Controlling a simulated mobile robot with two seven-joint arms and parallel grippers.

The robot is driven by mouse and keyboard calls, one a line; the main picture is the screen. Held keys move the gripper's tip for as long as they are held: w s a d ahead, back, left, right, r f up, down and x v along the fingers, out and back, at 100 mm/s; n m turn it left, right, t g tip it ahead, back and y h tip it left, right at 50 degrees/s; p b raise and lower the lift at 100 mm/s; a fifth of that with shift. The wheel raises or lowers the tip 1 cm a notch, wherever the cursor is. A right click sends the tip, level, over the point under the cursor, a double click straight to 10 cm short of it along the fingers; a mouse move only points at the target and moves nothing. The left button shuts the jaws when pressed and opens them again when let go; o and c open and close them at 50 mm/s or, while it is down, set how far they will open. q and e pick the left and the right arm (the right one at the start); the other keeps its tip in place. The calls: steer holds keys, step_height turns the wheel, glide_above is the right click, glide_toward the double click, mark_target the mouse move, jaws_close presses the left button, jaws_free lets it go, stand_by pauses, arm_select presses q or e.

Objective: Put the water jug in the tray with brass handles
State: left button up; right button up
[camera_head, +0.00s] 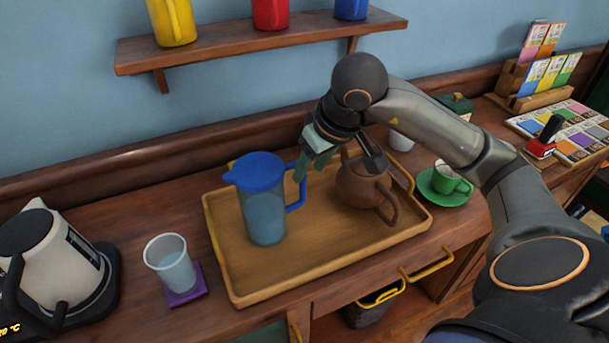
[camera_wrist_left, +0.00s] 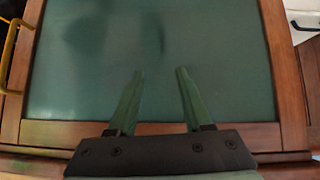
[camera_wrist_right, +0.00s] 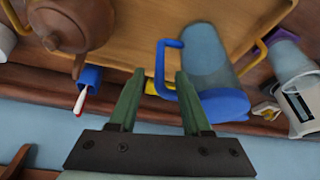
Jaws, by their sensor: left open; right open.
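The water jug (camera_head: 264,205), a clear bluish body with a blue lid and blue handle, stands upright in the left part of the wooden tray (camera_head: 290,284) with brass handles. A brown teapot (camera_head: 364,186) stands in the tray's right part. My right gripper (camera_head: 312,178) is open and empty, beside the jug's handle and to the left of the teapot. In the right wrist view the jug (camera_wrist_right: 207,57) is just beyond the right fingertips (camera_wrist_right: 157,78), with its handle near them. My left gripper (camera_wrist_left: 157,73) is open and empty before a green cabinet panel (camera_wrist_left: 150,60).
A cup on a purple coaster (camera_head: 182,297) and a kettle (camera_head: 60,258) stand left of the tray. A green cup and saucer (camera_head: 446,184) stand right of it. A wall shelf (camera_head: 240,37) with coloured mugs hangs above.

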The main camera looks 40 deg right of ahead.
arm_select(q)
steer(key=shift+s+a+p, duration=0.25)
steer(key=shift+s+p, duration=0.05)
steer(key=shift+s, duration=0.1)
arm_select(e)
steer(key=v, duration=0.6)
arm_select(q)
steer(key=shift+w+r, duration=0.1)
steer(key=shift+w, duration=0.05)
